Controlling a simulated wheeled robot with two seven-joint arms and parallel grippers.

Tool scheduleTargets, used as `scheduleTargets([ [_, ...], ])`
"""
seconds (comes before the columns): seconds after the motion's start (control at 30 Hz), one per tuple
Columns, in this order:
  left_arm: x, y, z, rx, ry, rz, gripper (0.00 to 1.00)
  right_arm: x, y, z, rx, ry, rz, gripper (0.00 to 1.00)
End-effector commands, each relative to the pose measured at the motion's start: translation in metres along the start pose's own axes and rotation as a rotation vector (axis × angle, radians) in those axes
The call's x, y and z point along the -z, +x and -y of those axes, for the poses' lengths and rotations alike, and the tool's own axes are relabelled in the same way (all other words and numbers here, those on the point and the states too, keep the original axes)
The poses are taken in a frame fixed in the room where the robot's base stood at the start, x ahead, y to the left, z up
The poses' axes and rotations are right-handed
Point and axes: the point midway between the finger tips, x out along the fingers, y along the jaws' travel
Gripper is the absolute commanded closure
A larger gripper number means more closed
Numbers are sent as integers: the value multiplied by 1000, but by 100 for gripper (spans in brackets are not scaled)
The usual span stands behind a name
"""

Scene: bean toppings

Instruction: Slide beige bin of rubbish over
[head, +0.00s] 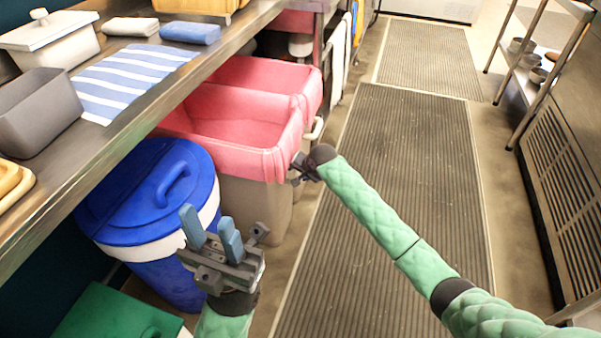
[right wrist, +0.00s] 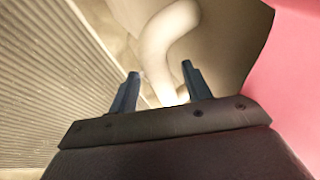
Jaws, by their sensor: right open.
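The beige bin (head: 256,199) stands on the floor under the counter, its top lined with a pink-red bag (head: 235,130). In the right wrist view the bin's beige wall and handle (right wrist: 165,45) show ahead of the fingers, with the pink liner (right wrist: 290,90) at right. My right gripper (head: 299,168) is at the bin's near right corner, by its rim. In the right wrist view its fingers (right wrist: 158,90) are open, and the handle lies between or just beyond them; contact cannot be told. My left gripper (head: 211,230) is open and empty in front of the blue bin.
A blue-lidded bin (head: 120,190) stands left of the beige bin, and a green lid (head: 115,318) is at the bottom left. A second pink-lined bin (head: 265,75) stands behind. The counter (head: 120,130) overhangs the bins. The ribbed floor mat (head: 400,150) at right is clear.

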Motion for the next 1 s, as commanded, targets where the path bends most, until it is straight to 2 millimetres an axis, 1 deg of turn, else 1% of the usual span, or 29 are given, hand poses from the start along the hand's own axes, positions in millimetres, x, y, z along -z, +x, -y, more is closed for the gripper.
scheduleTargets([
  [0.07, 0, 0, 0, 0, 0, 0, 64, 0, 0, 0, 0, 0, 0, 51],
  [0.1, 0, 0, 0, 0, 0, 0, 64, 0, 0, 0, 0, 0, 0, 55],
  [0.33, 0, 0, 0, -1, 0, 0, 64, 0, 0, 0, 0, 0, 0, 100],
  [1.0, -1, 0, 0, 0, 0, 2, 64, 0, 0, -1, -2, 2, 1, 100],
])
